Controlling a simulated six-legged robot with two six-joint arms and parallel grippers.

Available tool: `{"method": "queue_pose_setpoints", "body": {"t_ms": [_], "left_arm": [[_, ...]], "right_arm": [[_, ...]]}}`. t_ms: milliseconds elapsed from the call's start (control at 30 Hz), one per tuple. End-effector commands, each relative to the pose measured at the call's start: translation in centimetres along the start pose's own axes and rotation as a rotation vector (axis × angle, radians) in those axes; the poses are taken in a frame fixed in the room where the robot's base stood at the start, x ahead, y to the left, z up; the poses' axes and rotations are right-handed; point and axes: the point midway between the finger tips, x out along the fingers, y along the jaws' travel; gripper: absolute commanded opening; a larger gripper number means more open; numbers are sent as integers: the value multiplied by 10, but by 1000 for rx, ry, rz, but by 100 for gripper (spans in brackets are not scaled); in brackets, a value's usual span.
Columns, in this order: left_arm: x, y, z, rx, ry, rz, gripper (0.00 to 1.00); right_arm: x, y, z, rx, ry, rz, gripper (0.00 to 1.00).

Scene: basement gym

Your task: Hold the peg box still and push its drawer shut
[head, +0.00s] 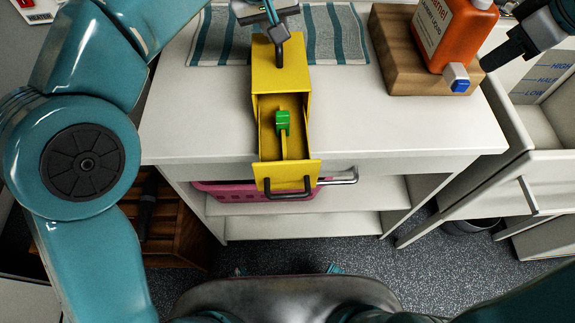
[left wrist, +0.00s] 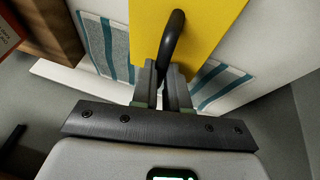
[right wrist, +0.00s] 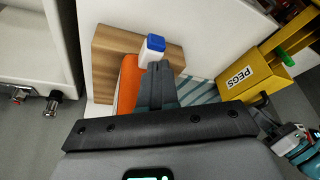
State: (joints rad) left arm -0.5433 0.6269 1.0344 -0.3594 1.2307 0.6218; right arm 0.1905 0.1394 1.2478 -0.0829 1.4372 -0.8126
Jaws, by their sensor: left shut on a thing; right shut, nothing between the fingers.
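The yellow peg box (head: 281,84) stands on the white cabinet top, with a black handle (left wrist: 172,40) on its top. Its drawer (head: 290,172) is pulled well out towards me, its front reaching past the cabinet's front edge. A green peg (head: 283,122) shows inside the drawer. My left gripper (head: 276,28) is shut on the box's top handle; its fingers (left wrist: 164,90) show at the handle in the left wrist view. My right gripper (head: 486,64) is shut and empty, to the right of the box, beside the orange bottle. The box's PEGS label (right wrist: 238,77) shows in the right wrist view.
The orange detergent bottle (head: 453,32) with a blue-and-white cap stands on a wooden board (head: 388,42) near my right gripper. A striped towel (head: 216,40) lies behind the box.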

Motion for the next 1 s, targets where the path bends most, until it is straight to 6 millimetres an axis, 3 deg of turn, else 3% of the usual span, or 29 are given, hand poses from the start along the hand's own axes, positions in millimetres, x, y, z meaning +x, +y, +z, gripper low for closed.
{"method": "queue_pose_setpoints", "body": {"t_ms": [33,100,233,400,500,600,700,867,1000], "left_arm": [[0,0,0,0,1,1,0],[0,0,0,0,2,1,0],[0,0,0,0,2,1,0],[0,0,0,0,2,1,0],[0,0,0,0,2,1,0],[0,0,0,0,2,1,0],[0,0,0,0,2,1,0],[0,0,0,0,2,1,0],[0,0,0,0,2,1,0]], "right_arm": [[-4,-44,-18,-136,-17,-116,0],[-3,-99,-34,-396,-48,-256,0],[11,-181,-58,-964,-62,-406,0],[17,-284,-60,-1664,-54,-611,0],[17,-330,-51,-1993,-42,-722,0],[15,-361,-41,-2233,-29,-814,0],[14,-380,-34,-2380,-19,-875,0],[18,-390,-25,-2462,-12,-914,0],[33,-393,-12,-2462,-12,-915,0]]}}
